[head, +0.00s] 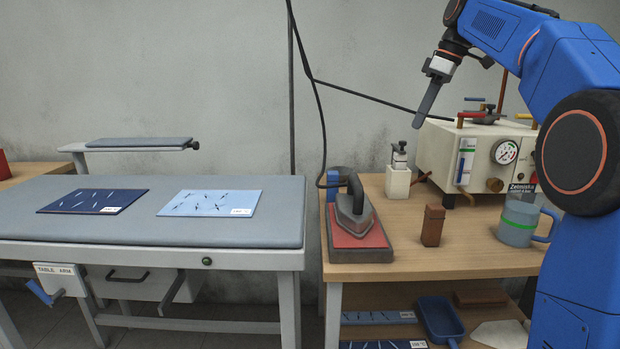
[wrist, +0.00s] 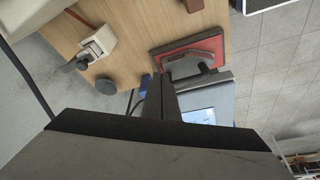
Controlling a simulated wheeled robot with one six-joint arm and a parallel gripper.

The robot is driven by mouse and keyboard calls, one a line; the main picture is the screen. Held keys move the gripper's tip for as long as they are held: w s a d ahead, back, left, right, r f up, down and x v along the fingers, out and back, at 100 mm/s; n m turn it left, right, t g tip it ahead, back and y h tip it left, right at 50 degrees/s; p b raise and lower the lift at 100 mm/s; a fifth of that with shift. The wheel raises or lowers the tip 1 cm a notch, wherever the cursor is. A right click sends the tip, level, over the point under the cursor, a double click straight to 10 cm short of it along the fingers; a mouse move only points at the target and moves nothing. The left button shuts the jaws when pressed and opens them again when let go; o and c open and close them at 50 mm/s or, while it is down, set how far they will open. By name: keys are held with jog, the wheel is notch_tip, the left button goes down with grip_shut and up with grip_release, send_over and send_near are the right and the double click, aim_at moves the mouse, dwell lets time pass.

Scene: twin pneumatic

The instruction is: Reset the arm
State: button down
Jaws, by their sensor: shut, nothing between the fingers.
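My gripper (head: 428,106) is at the end of my blue arm, in the upper right of the head view. It hangs in the air above the wooden bench, tilted down and to the left. Its fingers are closed together with nothing between them. In the wrist view the closed fingers (wrist: 162,97) point toward the bench. The iron (head: 353,212) stands on a red pad below the gripper, well apart from it. The iron also shows in the wrist view (wrist: 193,66).
The wooden bench (head: 460,260) holds a boiler with a gauge (head: 480,153), a white bottle holder (head: 398,178), a brown block (head: 432,226) and a blue mug (head: 518,222). A black hose hangs behind the iron. The grey ironing table (head: 130,225) carries two blue cloths.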

jog(key=s+f+m+t+h, duration=0.1)
jog(key=s+f+m, duration=0.2)
jog(key=s+f, duration=0.6)
jog(key=s+f+m+t+h, duration=0.1)
jog(key=s+f+m, duration=0.35)
jog(key=s, duration=0.85)
jog(key=s+f+m+t+h, duration=0.1)
jog(key=s+f+m, duration=0.3)
jog(key=s+f, duration=1.4)
notch_tip(320, 180, down, 4)
jog(key=shift+d+f, duration=0.1)
jog(key=shift+d, duration=0.25)
jog(key=shift+s, duration=0.1)
